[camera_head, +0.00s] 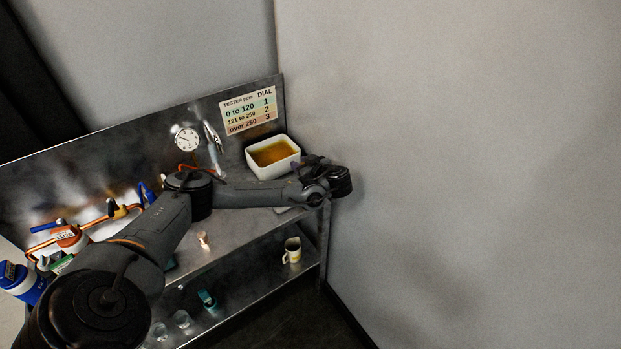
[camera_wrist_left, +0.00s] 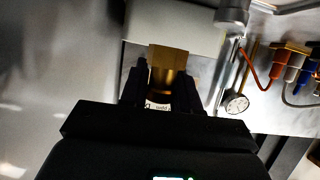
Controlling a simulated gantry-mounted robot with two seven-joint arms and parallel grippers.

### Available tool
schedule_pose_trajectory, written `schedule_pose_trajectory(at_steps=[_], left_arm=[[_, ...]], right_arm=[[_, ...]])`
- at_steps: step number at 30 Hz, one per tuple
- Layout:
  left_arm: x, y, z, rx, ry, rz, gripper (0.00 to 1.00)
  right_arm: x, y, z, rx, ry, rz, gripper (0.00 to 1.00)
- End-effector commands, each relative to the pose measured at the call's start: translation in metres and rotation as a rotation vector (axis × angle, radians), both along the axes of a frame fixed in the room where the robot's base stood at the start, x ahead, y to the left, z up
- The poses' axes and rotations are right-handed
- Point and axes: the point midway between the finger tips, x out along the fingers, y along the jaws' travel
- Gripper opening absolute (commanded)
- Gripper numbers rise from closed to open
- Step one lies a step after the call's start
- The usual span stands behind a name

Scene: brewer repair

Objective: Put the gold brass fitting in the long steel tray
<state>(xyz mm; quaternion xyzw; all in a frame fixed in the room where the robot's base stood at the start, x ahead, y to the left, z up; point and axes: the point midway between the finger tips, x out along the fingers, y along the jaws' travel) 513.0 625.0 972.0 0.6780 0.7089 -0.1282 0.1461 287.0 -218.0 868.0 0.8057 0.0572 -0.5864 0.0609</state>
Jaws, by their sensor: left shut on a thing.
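The gold brass fitting (camera_wrist_left: 167,62) is between the two dark fingers of my left gripper (camera_wrist_left: 167,84) in the left wrist view. The fingers are shut on it, and its block-like end sticks out past them. A small white label with print shows between the fingers. In the head view my left gripper (camera_head: 318,170) is near the right end of the metal bench, beside the white dish; the fitting cannot be made out there. I cannot make out the long steel tray for sure in either view. My right gripper is not in view.
The white dish (camera_head: 290,164) holds amber liquid. A dial gauge (camera_head: 187,139) and a printed chart (camera_head: 248,110) are at the back panel. A yellow-white mug (camera_head: 292,250) stands on the lower shelf. My arm hides much of the bench top. A bare wall is at right.

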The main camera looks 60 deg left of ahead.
Motion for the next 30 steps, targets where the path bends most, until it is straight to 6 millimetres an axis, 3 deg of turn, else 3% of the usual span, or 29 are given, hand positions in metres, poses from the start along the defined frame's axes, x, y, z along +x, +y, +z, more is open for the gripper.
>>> schedule_pose_trajectory(at_steps=[5, 9, 17, 26, 30], left_arm=[[0.035, 0.001, -0.002, -0.001, -0.001, -0.001, 0.00], [0.031, 0.001, -0.023, 0.000, 0.002, -0.001, 0.00], [0.030, 0.001, -0.035, 0.000, 0.002, -0.001, 0.00], [0.033, 0.001, -0.069, 0.000, 0.000, 0.000, 0.00], [0.035, 0.001, -0.070, 0.000, 0.000, -0.001, 0.00]], right_arm=[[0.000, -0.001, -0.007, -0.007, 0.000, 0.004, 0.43], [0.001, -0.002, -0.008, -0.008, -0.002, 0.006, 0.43], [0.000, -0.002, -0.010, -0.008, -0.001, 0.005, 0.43], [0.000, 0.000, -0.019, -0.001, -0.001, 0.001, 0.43], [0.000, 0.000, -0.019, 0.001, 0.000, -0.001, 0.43]])
